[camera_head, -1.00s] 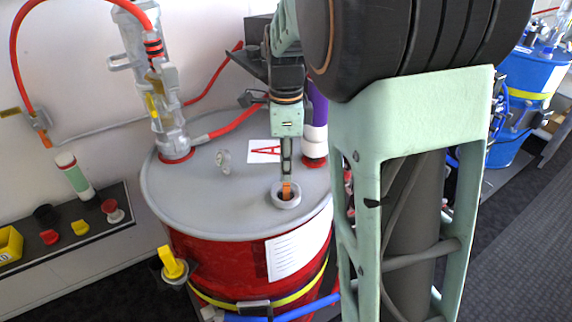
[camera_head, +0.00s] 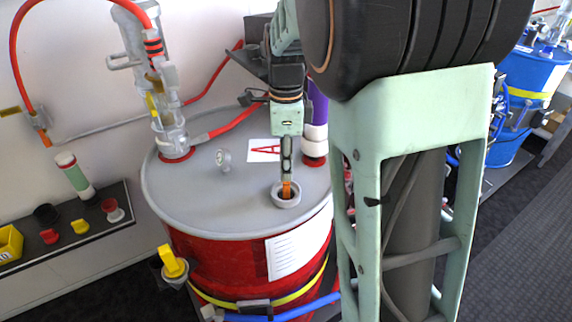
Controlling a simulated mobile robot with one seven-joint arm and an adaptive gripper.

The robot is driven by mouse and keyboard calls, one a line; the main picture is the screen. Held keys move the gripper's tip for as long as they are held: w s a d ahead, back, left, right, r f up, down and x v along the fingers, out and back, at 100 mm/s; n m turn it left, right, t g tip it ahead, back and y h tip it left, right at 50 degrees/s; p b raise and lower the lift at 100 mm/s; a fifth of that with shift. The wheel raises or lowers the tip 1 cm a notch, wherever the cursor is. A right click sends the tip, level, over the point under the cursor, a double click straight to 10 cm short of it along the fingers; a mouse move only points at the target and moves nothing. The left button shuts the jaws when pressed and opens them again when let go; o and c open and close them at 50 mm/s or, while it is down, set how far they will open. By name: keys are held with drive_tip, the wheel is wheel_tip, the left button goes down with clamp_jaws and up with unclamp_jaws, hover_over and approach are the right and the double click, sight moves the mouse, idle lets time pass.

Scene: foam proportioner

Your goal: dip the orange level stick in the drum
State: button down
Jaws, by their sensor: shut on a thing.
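The red drum (camera_head: 215,262) stands in the middle with a grey lid (camera_head: 215,212). A round collared opening (camera_head: 287,200) sits near the lid's front right. The orange level stick (camera_head: 287,188) shows as a short orange piece at this opening; its lower part is hidden inside the collar. My gripper (camera_head: 287,173) is above the opening, pointing down, shut on the stick's top.
A grey pump (camera_head: 167,120) with a red hose rises from the lid's back left. A small gauge-like fitting (camera_head: 223,158) and a white card with a red letter (camera_head: 264,150) are on the lid. A white and purple cylinder (camera_head: 315,135) stands behind right. A shelf (camera_head: 85,230) holds several caps.

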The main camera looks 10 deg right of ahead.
wheel_tip(320, 180, up, 15)
drive_tip(key=p, duration=1.3)
wheel_tip(320, 180, up, 11)
drive_tip(key=shift+r, duration=0.15)
idle(0.8)
idle(0.5)
